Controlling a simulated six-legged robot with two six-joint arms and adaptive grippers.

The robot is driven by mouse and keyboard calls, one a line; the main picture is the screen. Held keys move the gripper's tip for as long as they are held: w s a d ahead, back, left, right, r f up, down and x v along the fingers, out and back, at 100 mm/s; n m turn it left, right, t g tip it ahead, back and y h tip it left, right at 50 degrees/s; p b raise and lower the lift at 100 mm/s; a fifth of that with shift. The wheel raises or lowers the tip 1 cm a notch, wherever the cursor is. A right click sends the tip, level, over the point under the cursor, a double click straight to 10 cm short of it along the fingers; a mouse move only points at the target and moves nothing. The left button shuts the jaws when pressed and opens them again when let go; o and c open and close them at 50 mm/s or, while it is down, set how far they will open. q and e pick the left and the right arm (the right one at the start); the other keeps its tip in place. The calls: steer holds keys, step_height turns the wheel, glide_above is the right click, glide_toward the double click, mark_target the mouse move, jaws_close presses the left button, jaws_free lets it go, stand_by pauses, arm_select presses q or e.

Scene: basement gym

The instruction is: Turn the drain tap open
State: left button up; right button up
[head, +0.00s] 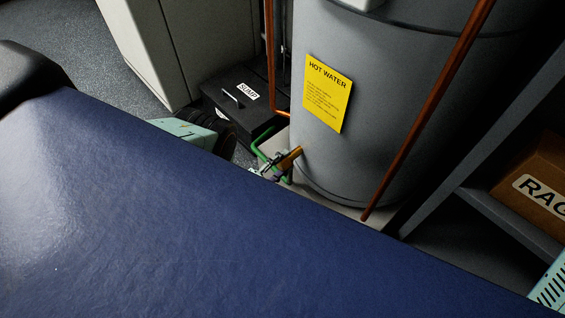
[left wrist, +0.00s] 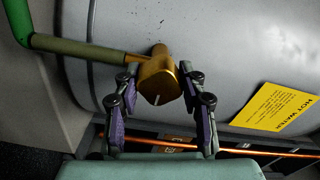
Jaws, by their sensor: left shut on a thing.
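The brass drain tap (head: 290,157) sticks out low from the grey hot water tank (head: 345,110). In the left wrist view the brass tap (left wrist: 158,80) shows a rounded knob with a short pale mark on its face. A green hose (left wrist: 20,20) with an olive sleeve joins it from the left. My left gripper (left wrist: 158,92) is shut on the tap, its purple-padded fingers on either side of the knob. In the head view my left gripper (head: 275,165) is small and partly hidden by the blue padded surface. My right gripper is out of view.
A large blue padded surface (head: 150,220) fills the foreground. A black box marked SUMP (head: 235,105) stands left of the tank. A copper pipe (head: 425,115) runs down the tank's front. A shelf at right holds a cardboard box (head: 540,170). A yellow sign (head: 328,93) hangs on the tank.

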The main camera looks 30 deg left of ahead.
arm_select(q)
steer(key=o, duration=1.2)
steer(key=shift+c, duration=0.2)
steer(key=shift+s, duration=0.1)
steer(key=v, duration=1.2)
